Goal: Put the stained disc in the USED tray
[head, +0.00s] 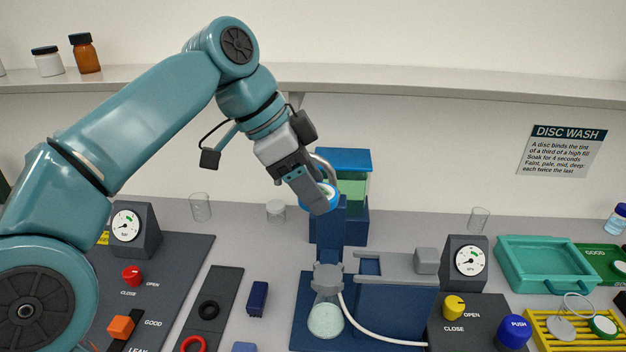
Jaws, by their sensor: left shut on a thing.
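My left gripper (316,196) is shut on a small round disc with a blue rim (333,203), held in the air in front of the blue stand. The gripper hides part of the disc, and any stain on it is too small to tell. My right gripper is not in view. A yellow slatted tray (545,335) at the lower right holds a grey disc (561,328) and a green-rimmed pale disc (603,326). No USED label is readable on it. A green tray marked GOOD (590,250) is cut off at the right edge.
A blue rig (395,310) with a grey clamp, a white hose and a flask (325,320) stands at the centre. Behind it is a blue-lidded tank (353,190) with green liquid.

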